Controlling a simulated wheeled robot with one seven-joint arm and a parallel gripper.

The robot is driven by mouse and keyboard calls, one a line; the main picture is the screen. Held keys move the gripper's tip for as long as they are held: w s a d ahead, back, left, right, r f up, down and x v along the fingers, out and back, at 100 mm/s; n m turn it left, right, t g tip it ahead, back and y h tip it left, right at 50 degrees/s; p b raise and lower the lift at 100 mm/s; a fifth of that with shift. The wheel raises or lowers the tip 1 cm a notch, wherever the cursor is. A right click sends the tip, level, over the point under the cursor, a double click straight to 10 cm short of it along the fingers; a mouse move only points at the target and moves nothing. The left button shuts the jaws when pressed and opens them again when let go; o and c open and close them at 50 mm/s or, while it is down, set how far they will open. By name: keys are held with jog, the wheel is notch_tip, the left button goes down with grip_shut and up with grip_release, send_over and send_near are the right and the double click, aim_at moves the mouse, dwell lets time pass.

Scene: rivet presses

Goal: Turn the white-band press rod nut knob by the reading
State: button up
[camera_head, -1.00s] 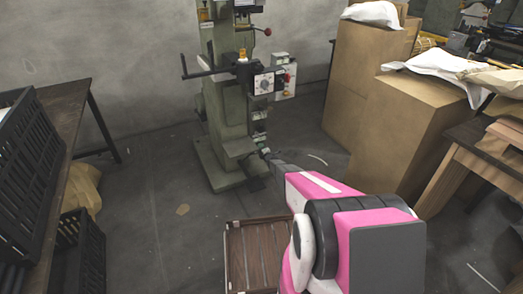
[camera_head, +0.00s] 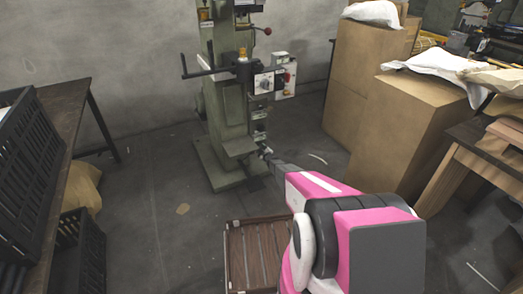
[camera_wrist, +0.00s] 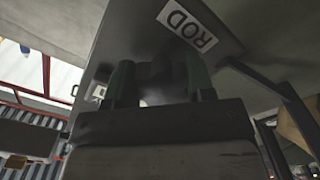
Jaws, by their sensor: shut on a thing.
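The green press (camera_head: 228,110) stands upright near the back wall, with a dial box (camera_head: 268,82) and a dark crossbar at its upper part. My gripper (camera_head: 265,152) is at the lower front of its column, at the end of my pink arm. In the wrist view my gripper (camera_wrist: 160,80) has its two green fingers on either side of a dark round knob (camera_wrist: 158,72), shut on it. A white plate lettered ROD (camera_wrist: 187,25) is just above. The knob is mostly in shadow, and its reading and any white band cannot be made out.
Tall cardboard boxes (camera_head: 372,90) stand right of the press. A wooden table (camera_head: 490,150) is at the far right. A dark table and black crates (camera_head: 30,150) are at the left. A slatted wooden tray (camera_head: 250,255) is in front. The floor left of the press is mostly clear.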

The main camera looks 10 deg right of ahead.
jog(key=m, duration=0.5)
jog(key=shift+a+f+m, duration=0.15)
jog(key=shift+m, duration=0.15)
jog(key=m, duration=0.4)
jog(key=shift+a, duration=0.1)
jog(key=m, duration=0.5)
jog(key=shift+s+a, duration=0.1)
jog(key=m, duration=0.5)
jog(key=shift+a, duration=0.1)
jog(key=o, duration=0.9)
jog(key=shift+s, duration=0.1)
